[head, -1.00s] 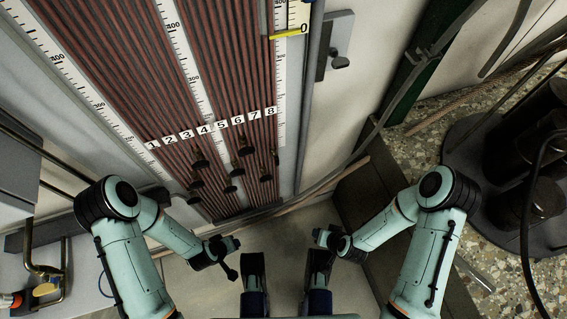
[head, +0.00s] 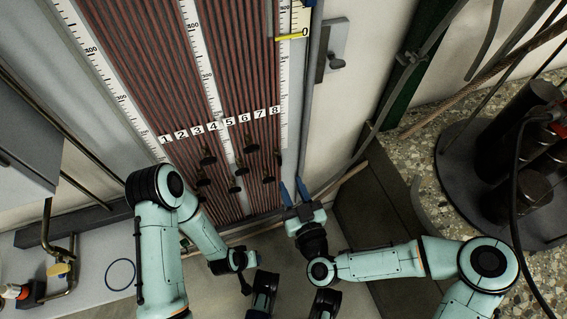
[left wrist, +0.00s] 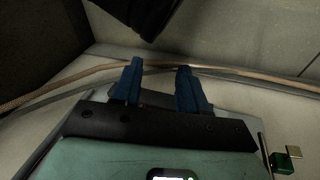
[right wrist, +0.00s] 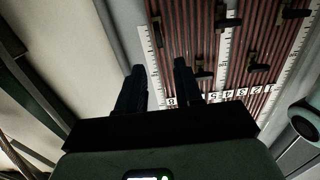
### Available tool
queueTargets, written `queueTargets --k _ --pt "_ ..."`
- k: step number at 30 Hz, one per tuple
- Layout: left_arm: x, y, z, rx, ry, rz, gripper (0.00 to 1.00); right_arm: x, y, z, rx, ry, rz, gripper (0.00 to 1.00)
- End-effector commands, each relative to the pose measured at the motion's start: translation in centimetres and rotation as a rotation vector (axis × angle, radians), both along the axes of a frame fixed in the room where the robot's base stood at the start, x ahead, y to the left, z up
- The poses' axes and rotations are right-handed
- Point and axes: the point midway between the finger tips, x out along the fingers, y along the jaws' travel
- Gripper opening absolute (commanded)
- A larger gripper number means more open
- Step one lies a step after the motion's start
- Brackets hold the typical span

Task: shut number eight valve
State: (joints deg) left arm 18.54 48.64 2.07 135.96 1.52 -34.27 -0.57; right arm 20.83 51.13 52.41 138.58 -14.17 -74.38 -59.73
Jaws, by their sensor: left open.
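The tube panel (head: 150,75) carries number labels 1 to 8, with black valve handles below them. The number eight valve (head: 279,157) is the dark handle below the 8 label (head: 274,110), at the panel's right edge. My right gripper (head: 294,190) is open and empty, below and slightly right of that valve, apart from it. My left gripper (left wrist: 158,76) is open and empty, low and away from the panel.
A wall box with a knob (head: 334,50) is right of the panel. A pipe or rope (head: 340,182) runs low past the right gripper. Dark cylinders (head: 515,190) stand on a round base at the right. A grey box and brass fittings (head: 60,268) are at the left.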

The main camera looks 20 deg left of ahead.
Motion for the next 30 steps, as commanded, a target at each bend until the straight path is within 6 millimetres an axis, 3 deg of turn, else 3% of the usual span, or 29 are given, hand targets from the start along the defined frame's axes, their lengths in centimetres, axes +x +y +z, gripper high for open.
queueTargets --k 5,12,25,26,28,30 --pt "0.3 0.4 -0.8 0.008 -0.006 0.007 0.43 3.3 2.2 0.0 0.004 0.000 -0.001 0.35" --pt "-1.4 0.6 -2.2 0.005 0.051 0.008 0.43 6.2 4.2 0.0 0.002 0.001 0.000 0.35" --pt "-1.8 0.7 -2.5 0.003 0.066 0.009 0.43 7.1 4.8 0.1 0.000 0.001 0.001 0.35" --pt "-1.8 0.7 -2.5 0.003 0.066 0.009 0.43 7.0 4.8 0.1 0.000 0.001 0.001 0.29" --pt "-1.8 0.7 -2.5 0.003 0.066 0.009 0.43 7.1 4.8 0.1 0.000 0.001 0.001 0.06" --pt "-1.8 0.7 -2.5 0.003 0.066 0.009 0.43 7.0 4.8 0.1 0.000 0.001 0.001 0.00"
